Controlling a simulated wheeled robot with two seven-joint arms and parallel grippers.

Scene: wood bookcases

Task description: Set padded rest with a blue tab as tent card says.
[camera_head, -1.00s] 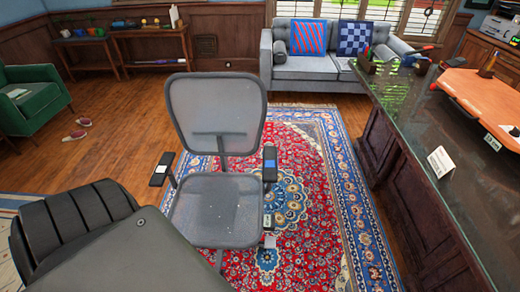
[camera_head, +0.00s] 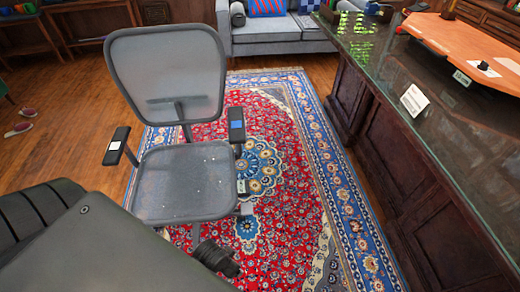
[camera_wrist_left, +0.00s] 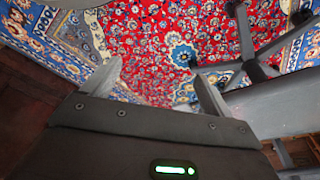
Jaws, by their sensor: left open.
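A grey mesh office chair (camera_head: 187,180) stands on the rug with two padded armrests. The padded rest with a blue tab (camera_head: 237,125) is on its right side, upright on its post. The other padded rest (camera_head: 116,146) has a white tab. Small labelled parts (camera_head: 243,187) show low by the blue-tab rest's post; their text is too small to read. The white tent card (camera_head: 414,100) stands on the glass-topped counter, its writing unreadable. My left gripper (camera_wrist_left: 158,78) is open and empty in the left wrist view, over the rug near the chair's base legs (camera_wrist_left: 240,45). My right gripper is not seen.
The dark wood counter (camera_head: 390,150) runs along the right, with an orange board (camera_head: 465,50) on it. Patterned rug (camera_head: 300,190) lies free between chair and counter. A grey sofa (camera_head: 280,38) stands at the back. Slippers (camera_head: 18,130) lie on the floor at left.

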